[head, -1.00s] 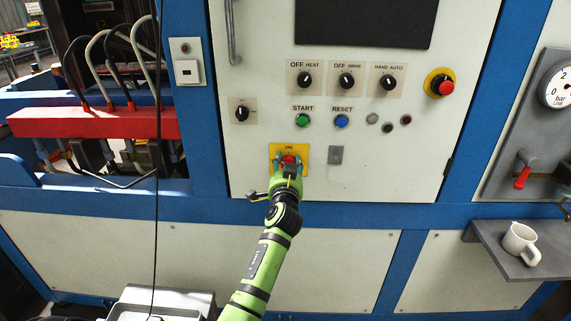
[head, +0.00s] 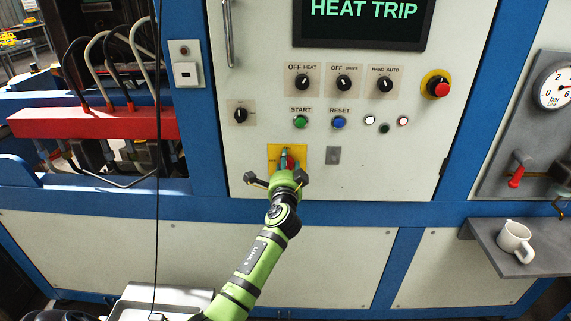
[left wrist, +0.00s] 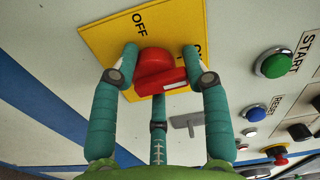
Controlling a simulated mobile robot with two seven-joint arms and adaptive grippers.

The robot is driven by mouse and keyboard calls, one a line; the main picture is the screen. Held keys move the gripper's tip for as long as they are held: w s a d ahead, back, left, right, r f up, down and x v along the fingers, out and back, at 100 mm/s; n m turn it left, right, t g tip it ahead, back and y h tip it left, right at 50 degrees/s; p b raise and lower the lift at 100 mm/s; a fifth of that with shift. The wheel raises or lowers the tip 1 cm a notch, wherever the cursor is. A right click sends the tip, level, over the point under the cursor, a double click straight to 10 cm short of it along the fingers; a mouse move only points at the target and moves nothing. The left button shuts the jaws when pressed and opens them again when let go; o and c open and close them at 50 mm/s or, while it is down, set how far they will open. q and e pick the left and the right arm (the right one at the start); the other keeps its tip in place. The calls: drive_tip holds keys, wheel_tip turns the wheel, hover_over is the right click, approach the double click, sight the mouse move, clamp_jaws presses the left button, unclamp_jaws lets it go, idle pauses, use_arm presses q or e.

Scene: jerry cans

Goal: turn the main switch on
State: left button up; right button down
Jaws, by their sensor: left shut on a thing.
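The main switch is a red rotary knob (left wrist: 155,70) on a yellow plate (left wrist: 105,42) low on the cabinet front. The plate also shows in the head view (head: 273,153). OFF is readable on it; another label is partly hidden behind a finger. My left gripper (left wrist: 160,62) is shut on the red knob, with a teal finger on either side of it. In the head view the left gripper (head: 288,162) covers most of the knob. The screen (head: 363,18) above is lit and reads HEAT TRIP. My right gripper is not in view.
Above the switch are a green START button (head: 300,122), a blue RESET button (head: 339,122), several black selectors and a red emergency stop (head: 437,87). Small white and red lamps look lit.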

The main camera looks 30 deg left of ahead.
use_arm(q)
drive_tip(key=shift+d+f, duration=0.3)
drive_tip(key=shift+f, duration=0.25)
drive_tip(key=o, duration=1)
drive_tip(key=shift+w, duration=0.15)
drive_tip(key=shift+a+r, duration=0.2)
drive_tip(key=v, duration=1.2)
